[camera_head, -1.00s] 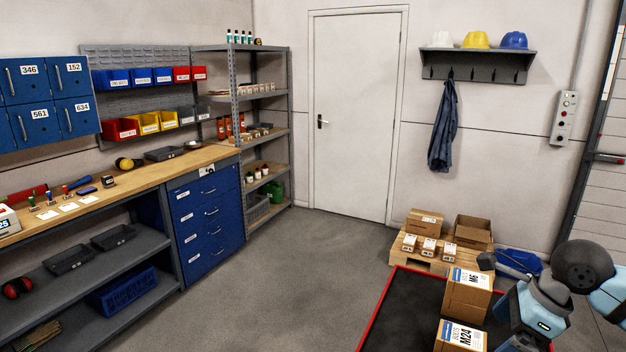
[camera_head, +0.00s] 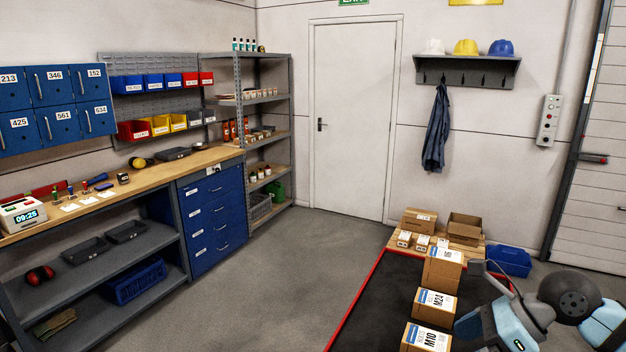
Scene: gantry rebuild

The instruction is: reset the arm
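One of my arms (camera_head: 530,315), light blue and dark grey, shows at the lower right, bent above the right side of a red-edged black mat (camera_head: 365,300). No gripper fingers are visible on it. My other arm is out of view. Cardboard boxes stand in a row on the mat beside the arm: a tall one (camera_head: 441,272), one marked M24 (camera_head: 432,305) and one marked M10 (camera_head: 424,338).
A wooden pallet (camera_head: 470,250) with several boxes and a blue bin (camera_head: 509,262) stand behind the mat. A workbench (camera_head: 140,178) with blue drawers (camera_head: 211,215) and a grey shelf rack (camera_head: 263,130) line the left. The grey floor (camera_head: 275,285) between is clear.

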